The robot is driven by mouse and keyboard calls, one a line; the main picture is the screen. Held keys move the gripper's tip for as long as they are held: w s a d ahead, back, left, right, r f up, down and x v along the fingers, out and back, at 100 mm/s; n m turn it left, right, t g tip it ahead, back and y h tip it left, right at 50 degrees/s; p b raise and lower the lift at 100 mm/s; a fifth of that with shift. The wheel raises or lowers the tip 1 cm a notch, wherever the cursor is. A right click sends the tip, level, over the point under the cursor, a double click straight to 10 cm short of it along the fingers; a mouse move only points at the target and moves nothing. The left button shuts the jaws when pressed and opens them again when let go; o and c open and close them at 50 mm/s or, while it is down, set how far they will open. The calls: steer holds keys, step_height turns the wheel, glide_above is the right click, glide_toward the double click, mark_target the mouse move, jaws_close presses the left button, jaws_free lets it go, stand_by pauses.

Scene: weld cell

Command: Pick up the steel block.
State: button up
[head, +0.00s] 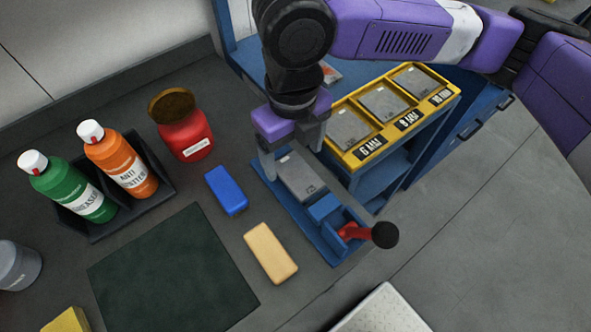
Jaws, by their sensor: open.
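The steel block (304,180) is a grey rectangular piece with a small light label. It sits in a blue clamp fixture (327,247) that has a red lever with a black knob. My gripper (292,160) points down over the far end of the block. Its jaws are open, with one finger to the left of the block and the other toward its right. The gripper hides part of the block's far end. I cannot tell whether the fingers touch it.
A yellow-topped rack (361,156) with grey plates in labelled slots stands close on the right. A blue block (226,190), a tan block (271,253) and a red jar (187,137) are on the left. A dark mat (173,268) lies bare. Bottles stand in a black tray (112,222).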

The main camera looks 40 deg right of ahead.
mark_target(298, 174)
steer(key=f, duration=0.5)
steer(key=shift+s+d+p, duration=0.25)
steer(key=shift+s+p, duration=0.05)
steer(key=shift+s, duration=0.05)
jaws_close()
